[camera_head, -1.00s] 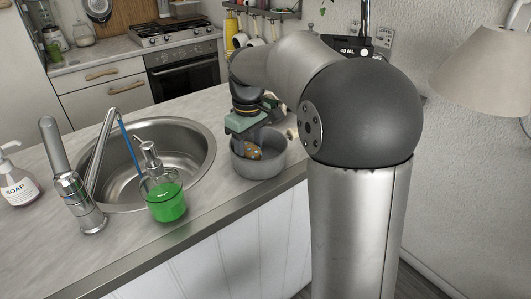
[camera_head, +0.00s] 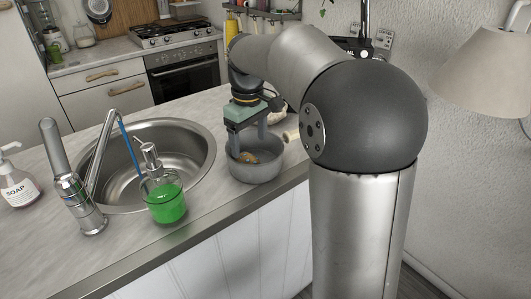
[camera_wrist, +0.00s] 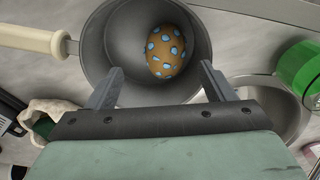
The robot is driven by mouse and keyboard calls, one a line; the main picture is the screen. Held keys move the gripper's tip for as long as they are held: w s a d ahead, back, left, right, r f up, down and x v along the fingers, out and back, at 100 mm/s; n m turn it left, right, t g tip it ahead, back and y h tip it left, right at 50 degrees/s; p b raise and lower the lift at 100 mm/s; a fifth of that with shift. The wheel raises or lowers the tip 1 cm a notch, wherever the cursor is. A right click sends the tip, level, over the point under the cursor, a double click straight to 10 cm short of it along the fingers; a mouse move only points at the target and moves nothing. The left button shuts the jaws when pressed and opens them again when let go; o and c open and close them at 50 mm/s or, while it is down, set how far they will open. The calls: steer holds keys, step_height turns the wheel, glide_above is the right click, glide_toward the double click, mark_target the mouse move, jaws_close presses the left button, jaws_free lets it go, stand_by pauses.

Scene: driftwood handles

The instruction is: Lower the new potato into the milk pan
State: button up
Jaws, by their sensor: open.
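The new potato, brown with blue spots, lies on the floor of the grey milk pan; it shows in the wrist view (camera_wrist: 167,52) and partly in the head view (camera_head: 247,158). The milk pan (camera_head: 256,174) stands on the counter right of the sink. Its grey wall (camera_wrist: 97,40) and pale handle (camera_wrist: 30,39) show in the wrist view. My gripper (camera_head: 248,146) is open above the pan, its fingers apart and nothing between them. In the wrist view my gripper (camera_wrist: 160,80) has its fingertips spread, with the potato beyond them.
A round steel sink (camera_head: 188,150) lies left of the pan. A green soap dispenser (camera_head: 165,195) stands at the sink's front edge, also in the wrist view (camera_wrist: 300,68). A cloth bag (camera_wrist: 45,118) is near the pan. The counter's front edge is close to the pan.

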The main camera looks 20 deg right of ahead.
step_height(320, 180, up, 14)
steer(key=p, duration=0.2)
steer(key=s+a+f+m+p, duration=0.1)
steer(key=s+f+m, duration=0.4)
steer(key=s+f, duration=1.7)
steer(key=s+a, duration=0.1)
steer(key=s, duration=0.3)
steer(key=shift+a+f+m, duration=0.2)
steer(key=shift+f+m, duration=0.05)
steer(key=shift+m, duration=0.15)
